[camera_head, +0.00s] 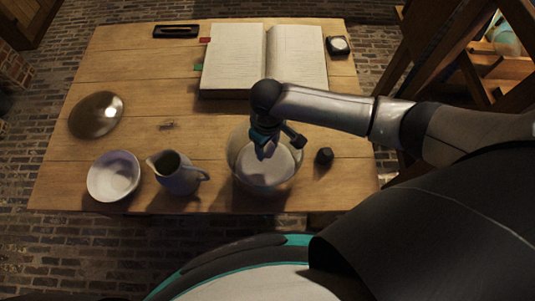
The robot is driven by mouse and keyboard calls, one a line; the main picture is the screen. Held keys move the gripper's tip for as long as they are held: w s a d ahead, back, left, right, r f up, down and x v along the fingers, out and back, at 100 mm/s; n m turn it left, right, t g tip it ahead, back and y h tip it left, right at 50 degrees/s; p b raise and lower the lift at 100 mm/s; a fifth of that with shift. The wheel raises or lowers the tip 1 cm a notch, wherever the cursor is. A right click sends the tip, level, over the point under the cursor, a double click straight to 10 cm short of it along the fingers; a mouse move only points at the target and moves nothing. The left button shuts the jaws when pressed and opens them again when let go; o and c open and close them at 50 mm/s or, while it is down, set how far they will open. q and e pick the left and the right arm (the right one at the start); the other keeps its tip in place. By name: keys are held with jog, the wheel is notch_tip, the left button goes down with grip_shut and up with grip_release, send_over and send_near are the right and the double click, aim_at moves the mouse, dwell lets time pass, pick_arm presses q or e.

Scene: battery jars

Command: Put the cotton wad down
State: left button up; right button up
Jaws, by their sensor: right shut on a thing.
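My right gripper (265,147) points down into the mouth of a round glass jar (240,176) near the front of the table. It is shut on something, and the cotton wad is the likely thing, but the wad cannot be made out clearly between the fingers. Pale material shows inside the jar (279,163) below and around the fingertips; I cannot tell whether it is the wad or the jar's contents. My left gripper is not in view.
An open book (235,60) lies behind. The table's centre left is clear.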

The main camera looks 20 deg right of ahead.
aim_at(267, 155)
jog(key=shift+f+b, duration=0.55)
jog(key=shift+f, duration=1.75)
jog(key=shift+f, duration=0.1)
jog(key=shift+f, duration=0.15)
jog(key=o, duration=1.2)
notch_tip(267, 155, up, 13)
jog(key=p, duration=0.3)
jog(key=shift+f, duration=0.2)
